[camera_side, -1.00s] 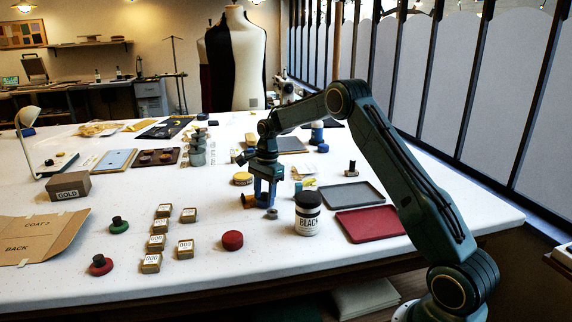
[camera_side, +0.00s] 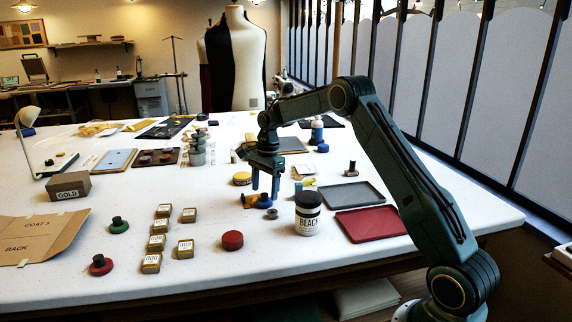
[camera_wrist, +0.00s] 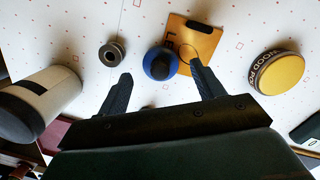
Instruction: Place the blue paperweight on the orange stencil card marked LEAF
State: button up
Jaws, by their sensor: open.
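The blue paperweight (camera_side: 264,202) stands upright at the edge of the orange stencil card (camera_side: 248,201). In the wrist view the paperweight (camera_wrist: 154,66), with a dark knob, overlaps the near left edge of the card (camera_wrist: 207,45); I cannot tell how much of its base rests on it. The letters LE show on the card, the rest is covered. A dark block (camera_wrist: 199,26) lies at the card's far end. My gripper (camera_side: 265,191) is open and empty just above the paperweight, its fingers apart on either side of it in the wrist view (camera_wrist: 161,70).
A grey spool (camera_side: 272,214) and the BLACK jar (camera_side: 307,222) stand just in front and to the right. A yellow-lidded tin (camera_side: 242,178) is behind the card. A red tray (camera_side: 369,223) lies to the right. Clear white cloth lies left of the card.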

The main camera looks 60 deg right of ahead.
notch_tip(320, 180, up, 10)
jog(key=d, duration=0.1)
jog(key=shift+s+f, duration=0.15)
jog(key=shift+f, duration=0.1)
dwell(0.8)
jog(key=s+a+r+n+t, duration=0.2)
jog(key=s+a+r+n, duration=0.8)
jog(key=s+a+r, duration=0.45)
jog(key=s+a+f+n+t, duration=0.1)
jog(key=s+a+f+n, duration=0.1)
jog(key=s, duration=0.4)
jog(key=s+a+f+n+t+h, duration=0.1)
jog(key=s+a+f+n, duration=0.2)
jog(key=s+n, duration=0.2)
jog(key=s+a+f+n+t, duration=0.1)
jog(key=s+a+f+n, duration=0.1)
jog(key=s, duration=0.7)
jog(key=shift+s+a+f+n, duration=0.2)
jog(key=shift+f+n, duration=0.35)
jog(key=shift+n, duration=0.25)
